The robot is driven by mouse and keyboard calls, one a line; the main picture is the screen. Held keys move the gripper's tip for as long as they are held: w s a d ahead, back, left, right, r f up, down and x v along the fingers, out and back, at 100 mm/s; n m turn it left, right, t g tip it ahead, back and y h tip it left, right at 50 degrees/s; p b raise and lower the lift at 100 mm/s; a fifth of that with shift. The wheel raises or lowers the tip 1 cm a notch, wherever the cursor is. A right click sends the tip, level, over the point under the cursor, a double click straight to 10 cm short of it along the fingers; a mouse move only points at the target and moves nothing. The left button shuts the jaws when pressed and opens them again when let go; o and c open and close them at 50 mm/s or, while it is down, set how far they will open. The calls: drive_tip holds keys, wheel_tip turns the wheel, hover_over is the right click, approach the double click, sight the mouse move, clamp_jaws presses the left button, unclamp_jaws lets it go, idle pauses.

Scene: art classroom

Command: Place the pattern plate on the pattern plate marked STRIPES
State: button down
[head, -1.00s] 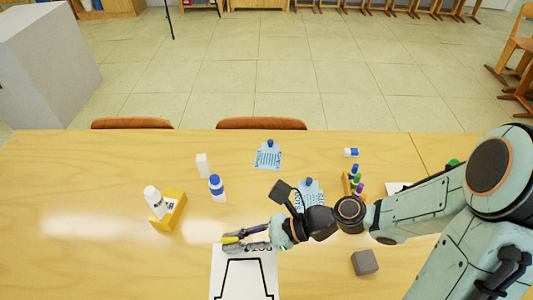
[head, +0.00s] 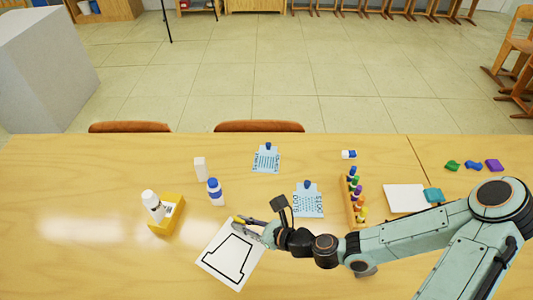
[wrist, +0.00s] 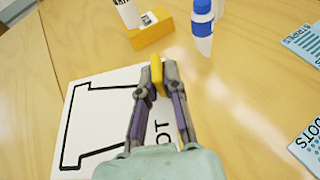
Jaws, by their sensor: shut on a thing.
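A yellow box (head: 166,222) with a white bottle (head: 153,206), a blue-and-white bottle (head: 216,192) and a white block (head: 200,169) stand left. A rack of colored paints (head: 354,205) and a white pad (head: 405,198) are right.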

drive_tip(key=w+d+r+m+t+h, duration=0.7)
drive_tip(key=w+d+r+m+h, duration=0.5)
drive_tip(key=w, duration=0.4)
hover_over(283, 163)
wheel_tip(283, 163, down, 21)
drive_tip(key=shift+f, duration=1.5)
